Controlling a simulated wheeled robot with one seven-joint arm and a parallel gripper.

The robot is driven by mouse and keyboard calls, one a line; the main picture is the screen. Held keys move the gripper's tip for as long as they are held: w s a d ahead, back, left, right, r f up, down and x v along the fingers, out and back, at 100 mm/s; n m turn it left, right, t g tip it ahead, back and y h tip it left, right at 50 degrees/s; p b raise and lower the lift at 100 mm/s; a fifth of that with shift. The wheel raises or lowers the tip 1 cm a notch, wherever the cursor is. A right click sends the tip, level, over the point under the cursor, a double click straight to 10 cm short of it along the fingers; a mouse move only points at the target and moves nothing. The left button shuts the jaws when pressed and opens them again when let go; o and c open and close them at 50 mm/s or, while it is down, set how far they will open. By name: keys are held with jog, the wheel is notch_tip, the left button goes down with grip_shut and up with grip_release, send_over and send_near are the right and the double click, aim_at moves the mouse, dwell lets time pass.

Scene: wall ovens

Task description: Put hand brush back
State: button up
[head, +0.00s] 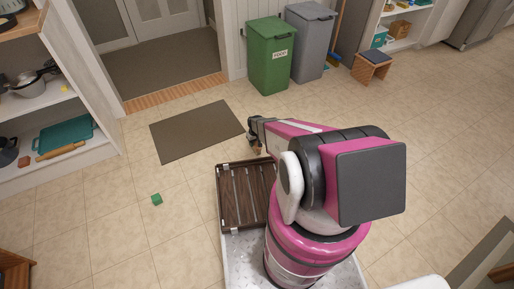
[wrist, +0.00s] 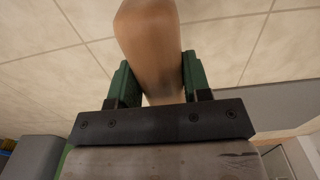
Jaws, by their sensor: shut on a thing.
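My gripper (wrist: 158,78) is shut on a smooth tan-brown piece, which looks like the wooden hand brush (wrist: 148,40), between its two green fingers in the wrist view. The brush's bristles cannot be made out there, and its upper end runs out of the frame. In the head view my gripper (head: 254,137) is at the end of my pink arm, over the floor just right of the dark mat. A small brown bit of the held brush (head: 257,150) shows below it. Most of it is hidden or too small to tell.
A green bin (head: 269,58) and a grey bin (head: 309,42) stand against the back wall, with a small stool (head: 372,68) to their right. A mat (head: 190,132) and a small green block (head: 156,199) lie on the floor. Shelves (head: 60,105) are at left. A slatted wooden crate (head: 222,205) is beside my arm.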

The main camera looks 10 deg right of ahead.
jog(key=shift+w+d+f, duration=0.15)
jog(key=shift+d+f, duration=0.25)
jog(key=shift+d, duration=0.3)
jog(key=shift+f, duration=2)
jog(key=shift+f, duration=0.15)
jog(key=o, duration=0.9)
